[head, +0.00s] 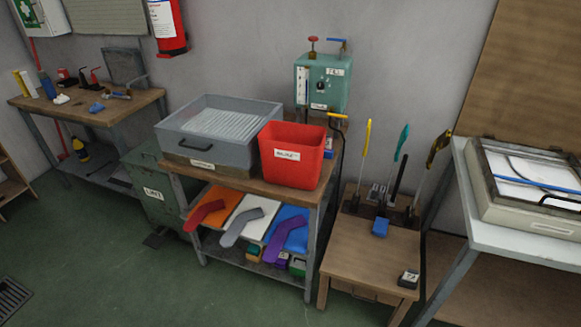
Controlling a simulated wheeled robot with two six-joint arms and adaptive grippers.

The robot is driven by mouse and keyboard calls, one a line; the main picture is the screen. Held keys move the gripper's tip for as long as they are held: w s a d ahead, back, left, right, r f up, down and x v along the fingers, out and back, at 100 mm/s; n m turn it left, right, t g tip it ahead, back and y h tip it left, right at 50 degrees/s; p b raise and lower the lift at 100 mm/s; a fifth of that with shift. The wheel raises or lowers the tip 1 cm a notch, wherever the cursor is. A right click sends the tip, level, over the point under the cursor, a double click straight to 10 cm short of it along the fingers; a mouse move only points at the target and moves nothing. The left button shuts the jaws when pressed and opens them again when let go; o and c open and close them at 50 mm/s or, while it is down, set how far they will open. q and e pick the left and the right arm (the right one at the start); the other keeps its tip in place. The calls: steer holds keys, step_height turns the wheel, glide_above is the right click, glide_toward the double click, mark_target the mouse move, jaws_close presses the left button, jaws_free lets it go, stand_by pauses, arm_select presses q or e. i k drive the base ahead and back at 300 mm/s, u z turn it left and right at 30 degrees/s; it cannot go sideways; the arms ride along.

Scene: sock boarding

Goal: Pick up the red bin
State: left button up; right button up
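The red bin (292,158) is an open-topped box with a white label on its front. It stands upright on the right end of a wooden-topped bench (257,186). A grey metal tray (212,150) with a ribbed inside and a front handle sits close to its left. The bin's inner floor is hidden. Neither of my grippers shows in the head view.
A green machine (321,82) with a red and a blue handle stands behind the bin. Coloured sock shapes lie on the shelf below. A small wooden table (366,258) with upright tools is to the right. Green floor (110,265) is open in front left.

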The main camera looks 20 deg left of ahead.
mark_target(292, 154)
steer(key=u, duration=0.25)
steer(key=k, duration=0.3)
steer(key=z, duration=1.4)
steer(key=i, duration=1.65)
steer(key=u, duration=0.7)
